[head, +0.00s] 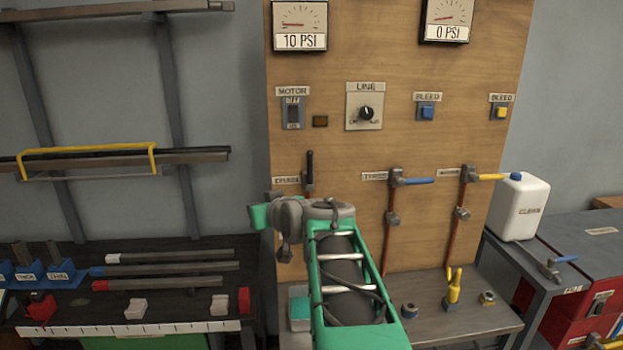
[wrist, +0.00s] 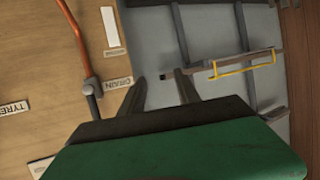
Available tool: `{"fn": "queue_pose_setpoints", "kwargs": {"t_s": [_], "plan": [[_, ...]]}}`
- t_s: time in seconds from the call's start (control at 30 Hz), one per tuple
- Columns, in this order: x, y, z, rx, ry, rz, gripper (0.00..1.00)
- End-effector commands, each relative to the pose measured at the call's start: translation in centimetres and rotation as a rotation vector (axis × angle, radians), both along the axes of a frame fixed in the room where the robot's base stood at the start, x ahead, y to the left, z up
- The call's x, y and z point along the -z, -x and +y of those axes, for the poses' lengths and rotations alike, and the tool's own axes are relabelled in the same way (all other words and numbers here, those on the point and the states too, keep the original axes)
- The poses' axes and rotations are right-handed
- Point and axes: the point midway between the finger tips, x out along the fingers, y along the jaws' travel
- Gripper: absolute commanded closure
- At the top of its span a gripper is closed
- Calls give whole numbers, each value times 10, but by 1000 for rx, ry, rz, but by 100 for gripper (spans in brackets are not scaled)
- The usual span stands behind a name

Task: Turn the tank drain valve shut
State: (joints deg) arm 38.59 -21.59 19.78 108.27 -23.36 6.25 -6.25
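The drain valve (head: 310,176) is on the wooden panel, with its dark lever standing upright beside its label. A copper-coloured pipe runs down from it, partly hidden by my arm. In the wrist view, which looks turned upside down, the valve (wrist: 91,89) is left of the DRAIN label (wrist: 115,83). My gripper (wrist: 160,88) is open there with nothing between its fingers. The fingers are right of the valve and appear apart from it. In the head view my arm hides the fingers.
The tyres valve (head: 396,178) with a blue lever and another valve (head: 468,176) with a yellow lever are to the right. The wall rack (head: 120,158) is left. A bench (head: 455,320) with small parts is below, and a white jug (head: 519,207) stands at right.

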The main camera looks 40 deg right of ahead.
Motion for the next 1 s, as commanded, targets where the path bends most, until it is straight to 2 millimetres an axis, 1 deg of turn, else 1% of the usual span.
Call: {"fn": "queue_pose_setpoints", "kwargs": {"t_s": [0.03, 0.1, 0.13, 0.2, 0.27, 0.33, 0.6, 0.7, 0.8, 1.0], "plan": [[0, 1, -52, 60, 26, -93, 61], [-22, 7, -104, 111, 71, -215, 61], [-30, 11, -120, 128, 88, -255, 61], [-43, 19, -145, 154, 114, -319, 61], [-51, 20, -154, 163, 126, -344, 61], [-55, 14, -158, 163, 129, -353, 61], [-57, -33, -176, 161, 127, -349, 61], [-56, -45, -181, 162, 127, -349, 61], [-55, -50, -183, 162, 129, -350, 61], [-54, -50, -183, 162, 129, -350, 61]]}}
